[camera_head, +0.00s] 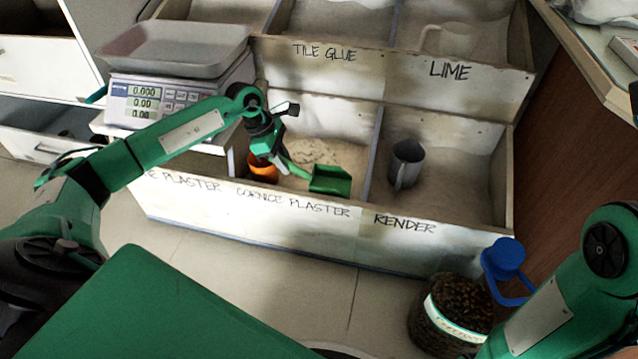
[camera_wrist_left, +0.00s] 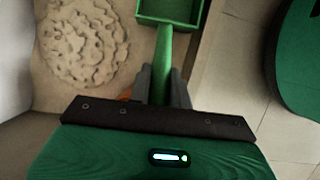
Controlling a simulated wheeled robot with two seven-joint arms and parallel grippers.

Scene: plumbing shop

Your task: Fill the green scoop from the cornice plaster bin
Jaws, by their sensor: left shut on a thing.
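The green scoop (camera_head: 331,180) is held by its handle in my left gripper (camera_head: 280,153), over the cornice plaster bin. The scoop also shows in the left wrist view (camera_wrist_left: 168,10), where its visible part of the tray looks empty. My left gripper (camera_wrist_left: 163,88) is shut on the handle. The cornice plaster bin (camera_head: 293,208) is the front middle compartment, with its name on the front board. A rough heap of pale plaster (camera_wrist_left: 84,42) lies in it, left of the scoop in the wrist view. My right gripper is out of view; only my right arm shows.
An orange container (camera_head: 263,168) stands beside my left gripper. The render bin to the right holds a grey jug (camera_head: 405,164). A scale (camera_head: 176,70) stands at the left. A jar (camera_head: 447,314) and a blue-topped thing (camera_head: 505,258) are near my right arm. Wooden dividers and front boards edge the bins.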

